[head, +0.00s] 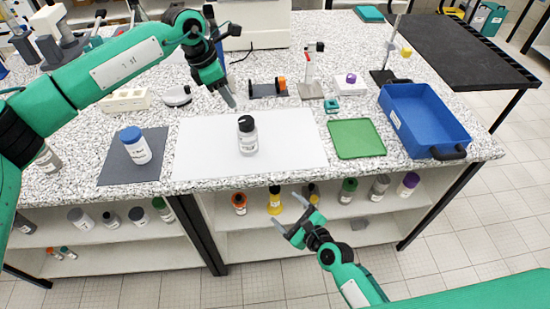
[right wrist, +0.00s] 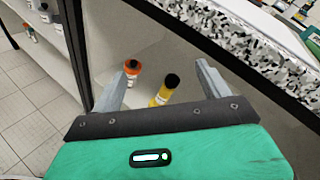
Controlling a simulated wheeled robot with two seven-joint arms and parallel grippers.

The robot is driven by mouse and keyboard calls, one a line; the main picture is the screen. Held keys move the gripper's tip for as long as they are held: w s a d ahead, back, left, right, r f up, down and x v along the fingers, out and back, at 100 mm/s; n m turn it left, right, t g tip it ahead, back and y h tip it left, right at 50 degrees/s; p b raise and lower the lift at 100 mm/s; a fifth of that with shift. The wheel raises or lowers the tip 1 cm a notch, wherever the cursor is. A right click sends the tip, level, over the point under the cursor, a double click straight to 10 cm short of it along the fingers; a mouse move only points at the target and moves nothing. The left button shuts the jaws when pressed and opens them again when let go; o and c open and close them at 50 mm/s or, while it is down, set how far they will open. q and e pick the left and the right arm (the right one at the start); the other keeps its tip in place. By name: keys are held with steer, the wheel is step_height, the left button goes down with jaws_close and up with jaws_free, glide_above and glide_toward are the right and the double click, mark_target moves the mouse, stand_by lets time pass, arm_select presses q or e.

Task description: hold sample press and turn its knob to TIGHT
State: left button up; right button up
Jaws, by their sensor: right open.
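A low dark device with an orange knob (head: 281,84) at its right end stands at the back middle of the bench; I take it to be the sample press (head: 262,91). Any mark on the knob is too small to read. My left gripper (head: 229,98) hangs to the left of it, apart from it, pointing down above the bench. Whether its fingers are open is not clear. My right gripper (head: 288,212) is open and empty, low in front of the bench and the shelf. Its two spread fingers show in the right wrist view (right wrist: 167,68).
A white mat (head: 200,150) holds a black-capped jar (head: 248,140). A blue-capped jar (head: 134,146) stands on a grey mat (head: 115,172). A green tray (head: 355,138) and a blue bin (head: 425,115) are at right. Several bottles stand on the shelf below, including a yellow one (right wrist: 163,92).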

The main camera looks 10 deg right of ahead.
step_height(320, 180, up, 11)
steer(key=a+m+t+y, duration=0.2)
steer(key=m, duration=0.2)
glide_toward(244, 132)
steer(key=shift+m, duration=0.4)
steer(key=d+f, duration=0.2)
steer(key=f, duration=0.1)
steer(key=shift+d+f, duration=0.3)
steer(key=shift+f, duration=0.05)
steer(key=shift+w+a+r+y, duration=0.15)
steer(key=shift+w+a, duration=0.1)
steer(key=shift+w, duration=0.15)
steer(key=shift+w+a+r+y, duration=0.1)
steer(key=shift+w+a+y, duration=0.1)
steer(key=shift+w, duration=0.15)
steer(key=x, duration=1.2)
steer(key=shift+w+a+f, duration=0.2)
steer(key=shift+w+f, duration=0.05)
steer(key=shift+f, duration=0.05)
